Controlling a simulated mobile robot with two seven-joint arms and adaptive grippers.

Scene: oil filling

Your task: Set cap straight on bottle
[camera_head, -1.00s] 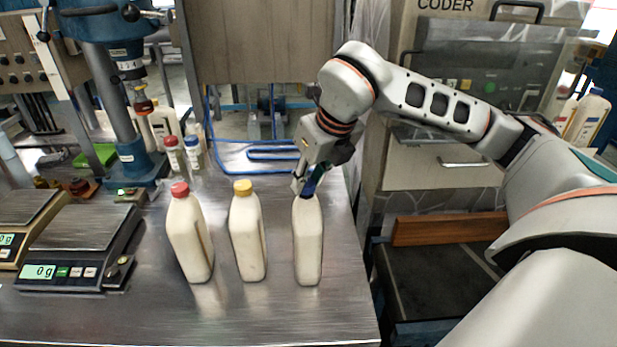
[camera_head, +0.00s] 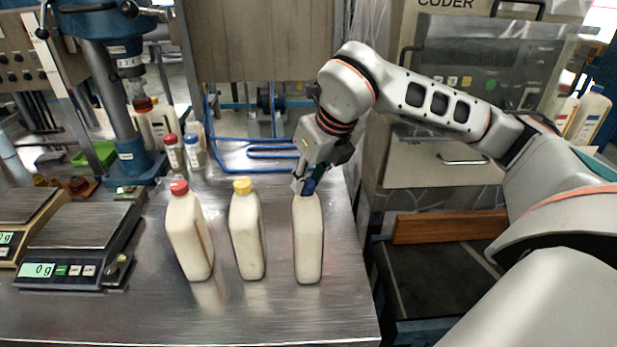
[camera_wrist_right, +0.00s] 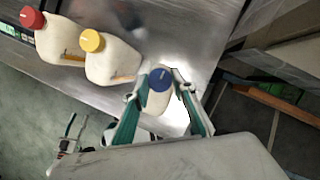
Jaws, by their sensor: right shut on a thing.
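A white bottle (camera_head: 308,240) stands upright on the steel table, the rightmost of a row. A blue cap (camera_head: 309,187) is at its mouth. My right gripper (camera_head: 304,188) is shut on the blue cap and points down over the bottle. In the right wrist view the cap (camera_wrist_right: 160,80) lies between the two fingertips (camera_wrist_right: 158,92), over the bottle (camera_wrist_right: 158,108). From the head view the cap looks roughly level, but the fingers partly hide it. I cannot tell if it is fully seated. My left gripper is not in view.
A bottle with a yellow cap (camera_head: 246,235) and one with a red cap (camera_head: 189,237) stand to the left. Scales (camera_head: 75,250) sit at the far left. Small bottles (camera_head: 184,155) and a blue press column (camera_head: 128,130) are behind. The table front is clear.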

